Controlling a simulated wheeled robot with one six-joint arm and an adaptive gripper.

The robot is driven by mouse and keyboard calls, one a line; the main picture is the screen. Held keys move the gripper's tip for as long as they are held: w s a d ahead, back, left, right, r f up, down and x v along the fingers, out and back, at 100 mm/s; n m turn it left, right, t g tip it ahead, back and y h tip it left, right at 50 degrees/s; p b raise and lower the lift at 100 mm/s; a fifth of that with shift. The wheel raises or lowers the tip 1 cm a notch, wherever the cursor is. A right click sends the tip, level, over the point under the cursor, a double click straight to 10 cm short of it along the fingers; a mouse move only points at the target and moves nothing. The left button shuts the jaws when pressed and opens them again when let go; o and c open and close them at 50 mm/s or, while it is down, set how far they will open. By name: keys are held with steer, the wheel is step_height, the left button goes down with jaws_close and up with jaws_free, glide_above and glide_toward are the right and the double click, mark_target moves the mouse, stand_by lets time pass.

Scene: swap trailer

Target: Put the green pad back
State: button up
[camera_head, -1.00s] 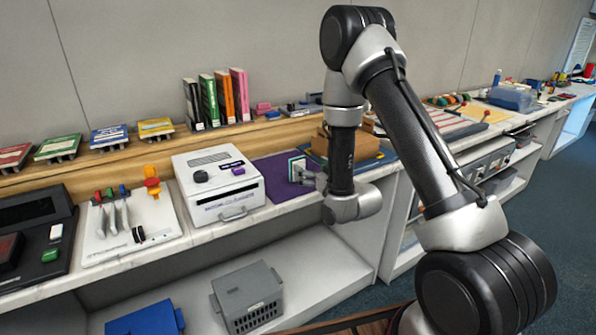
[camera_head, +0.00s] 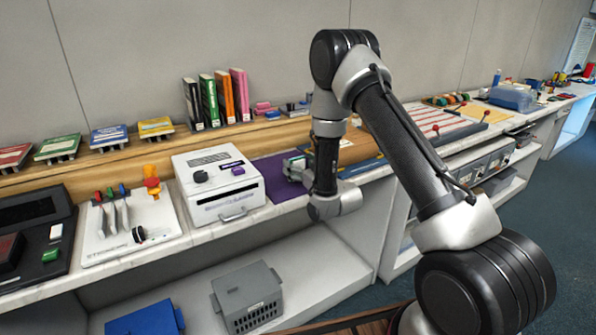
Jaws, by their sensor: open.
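My gripper (camera_head: 296,172) is open at the right part of the purple mat (camera_head: 263,178), beside the white boxy device. A small piece with a green edge (camera_head: 294,160) shows just behind the fingers. It is mostly hidden by my gripper and arm, so I cannot tell whether it is the green pad or whether the fingers touch it. A small green block (camera_head: 50,256) lies on the dark console at the far left. A green card on a stand (camera_head: 57,147) sits on the wooden ledge.
The white device (camera_head: 216,184) stands left of the mat. A white board with levers (camera_head: 130,228) is farther left. Upright binders (camera_head: 215,100) stand on the ledge behind. A brown box (camera_head: 357,147) is partly behind my arm. A grey crate (camera_head: 247,298) sits on the lower shelf.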

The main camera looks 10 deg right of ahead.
steer(key=c, duration=1.2)
